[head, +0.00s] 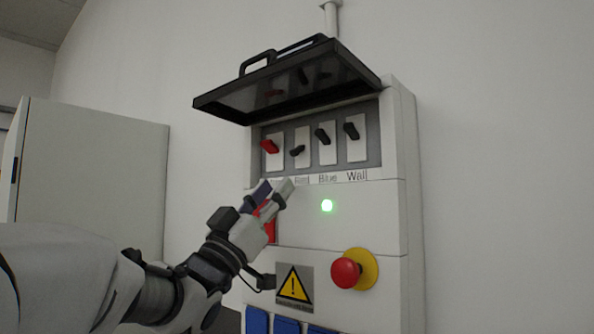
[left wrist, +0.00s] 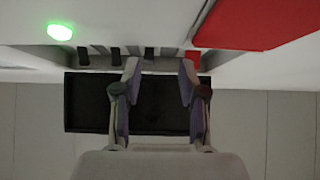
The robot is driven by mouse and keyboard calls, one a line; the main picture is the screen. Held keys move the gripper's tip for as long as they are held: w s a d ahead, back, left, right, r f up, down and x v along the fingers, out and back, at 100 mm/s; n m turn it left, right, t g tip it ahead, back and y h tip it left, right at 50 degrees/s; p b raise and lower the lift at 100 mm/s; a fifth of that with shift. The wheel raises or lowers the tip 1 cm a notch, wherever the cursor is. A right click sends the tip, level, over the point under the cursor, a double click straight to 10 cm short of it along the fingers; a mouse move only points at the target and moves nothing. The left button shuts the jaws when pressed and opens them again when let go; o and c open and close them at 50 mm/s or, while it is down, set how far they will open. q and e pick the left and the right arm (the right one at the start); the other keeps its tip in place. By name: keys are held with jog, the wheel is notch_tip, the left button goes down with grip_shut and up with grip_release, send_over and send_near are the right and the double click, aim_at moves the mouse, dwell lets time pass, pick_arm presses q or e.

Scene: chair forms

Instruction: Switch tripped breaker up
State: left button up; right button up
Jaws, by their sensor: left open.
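A breaker panel (head: 385,150) on the wall has a row of switches behind a raised dark cover (head: 290,83). The red switch (head: 269,146) is leftmost, followed by three black switches. The second switch (head: 297,151) sits lower than the third switch (head: 322,136) and the fourth switch (head: 351,130), and looks tipped down. My left gripper (head: 275,190) is open and empty, just below the left end of the row. In the left wrist view, its spread fingers (left wrist: 159,77) point at the row, with the red switch (left wrist: 193,59) near one fingertip. Contact cannot be told.
A green lamp (head: 327,205) and a red emergency button (head: 346,272) sit below the switches. A red part (head: 270,225) is partly hidden behind my left gripper. A yellow warning sign (head: 294,284) and blue sockets (head: 287,326) are lower. A pale cabinet (head: 90,175) stands left.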

aim_at(293, 154)
pick_arm(q)
jog(key=r+p, duration=0.2)
jog(key=w+d+r+p, duration=0.1)
jog(key=r, duration=0.1)
jog(key=d+r+p, duration=0.1)
jog(key=r+p, duration=0.1)
jog(key=shift+w+d+r+p, duration=0.25)
jog(key=shift+p, duration=0.05)
jog(key=shift+w+f, duration=0.1)
jog(key=shift+w, duration=0.2)
jog(key=shift+w+d, duration=0.15)
jog(key=c, duration=0.5)
jog(key=shift+d, duration=0.3)
grip_shut()
jog(key=shift+s+d, duration=0.1)
jog(key=shift+s, duration=0.15)
jog(key=shift+w, duration=0.1)
jog(key=shift+r, duration=0.2)
pick_arm(e)
notch_tip(293, 154, up, 6)
jog(key=s, duration=0.1)
